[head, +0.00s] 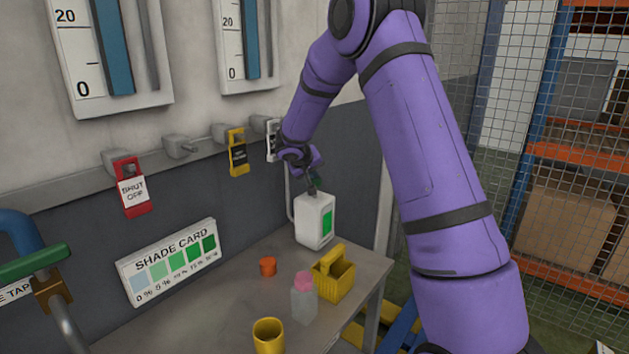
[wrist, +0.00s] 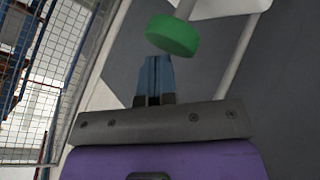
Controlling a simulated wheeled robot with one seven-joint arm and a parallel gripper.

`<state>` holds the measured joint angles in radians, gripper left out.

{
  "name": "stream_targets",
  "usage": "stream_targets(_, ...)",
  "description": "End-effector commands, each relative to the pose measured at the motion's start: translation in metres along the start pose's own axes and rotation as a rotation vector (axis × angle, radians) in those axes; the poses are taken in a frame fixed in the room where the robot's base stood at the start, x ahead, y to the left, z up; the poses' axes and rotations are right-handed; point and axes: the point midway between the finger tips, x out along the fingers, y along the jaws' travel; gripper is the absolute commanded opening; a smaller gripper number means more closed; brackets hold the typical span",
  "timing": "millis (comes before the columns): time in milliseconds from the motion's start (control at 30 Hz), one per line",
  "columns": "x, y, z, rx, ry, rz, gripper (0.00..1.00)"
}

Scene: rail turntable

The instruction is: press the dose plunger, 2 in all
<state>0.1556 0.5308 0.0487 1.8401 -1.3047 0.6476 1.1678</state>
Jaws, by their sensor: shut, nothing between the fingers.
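The dose plunger (wrist: 172,37) shows in the wrist view as a green round head on a pale stem. The stem leads toward a white body at the top edge. In the head view a white jug (head: 312,220) with a green label stands at the back of the bench, under my gripper (head: 313,188). The plunger there is mostly hidden by my gripper. In the wrist view my gripper (wrist: 157,62) has its blue fingers together and empty, tips close to the green head. I cannot tell whether they touch it.
On the bench (head: 225,300) stand an orange cap (head: 268,267), a pink-capped bottle (head: 304,300), a yellow carrier (head: 333,278) and a yellow cup (head: 268,337).

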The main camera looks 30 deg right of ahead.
Motion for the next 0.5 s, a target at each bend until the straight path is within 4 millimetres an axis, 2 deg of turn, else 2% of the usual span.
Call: stream_targets(500,0.0040,-0.0030,0.0032,-0.002,-0.001,0.000,0.00)
